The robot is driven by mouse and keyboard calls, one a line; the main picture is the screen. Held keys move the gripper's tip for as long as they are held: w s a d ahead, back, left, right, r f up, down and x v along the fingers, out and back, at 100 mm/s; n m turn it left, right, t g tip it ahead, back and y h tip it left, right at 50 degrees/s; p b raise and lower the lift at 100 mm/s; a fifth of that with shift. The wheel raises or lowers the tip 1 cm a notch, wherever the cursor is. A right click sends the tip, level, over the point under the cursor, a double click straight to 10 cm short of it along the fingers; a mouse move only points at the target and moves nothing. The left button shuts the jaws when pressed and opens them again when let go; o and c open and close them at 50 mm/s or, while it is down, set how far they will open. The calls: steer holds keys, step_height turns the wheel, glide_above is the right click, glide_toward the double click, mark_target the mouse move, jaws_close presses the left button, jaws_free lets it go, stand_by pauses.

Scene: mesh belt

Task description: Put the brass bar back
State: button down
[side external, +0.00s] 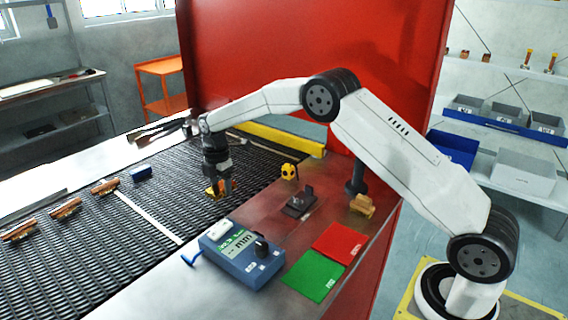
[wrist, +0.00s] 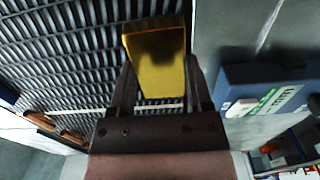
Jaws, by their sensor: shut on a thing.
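The brass bar (wrist: 157,62) is a shiny gold block held between the two dark fingers of my gripper (wrist: 160,88) in the wrist view. In the side view my gripper (side external: 218,182) points down over the right part of the dark mesh belt (side external: 160,215), with the gold bar (side external: 213,191) at its fingertips. The fingers partly hide the bar there. I cannot tell whether the bar touches the belt or hangs just above it.
A blue meter box (side external: 243,256), a red mat (side external: 340,243), a green mat (side external: 314,276), a small dark fixture (side external: 299,203) and a tan block (side external: 362,206) sit on the metal ledge. Several copper-coloured pieces (side external: 66,208) and a blue block (side external: 140,173) lie on the belt's left.

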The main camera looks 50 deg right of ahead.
mark_target(221, 203)
steer(key=shift+w+f, duration=0.4)
steer(key=shift+w, duration=0.05)
steer(key=shift+w+f, duration=0.2)
steer(key=shift+f, duration=1.6)
steer(key=shift+f, duration=0.15)
jaws_free()
steer(key=shift+f, duration=0.1)
step_height(221, 203, up, 12)
steer(key=shift+r, duration=0.2)
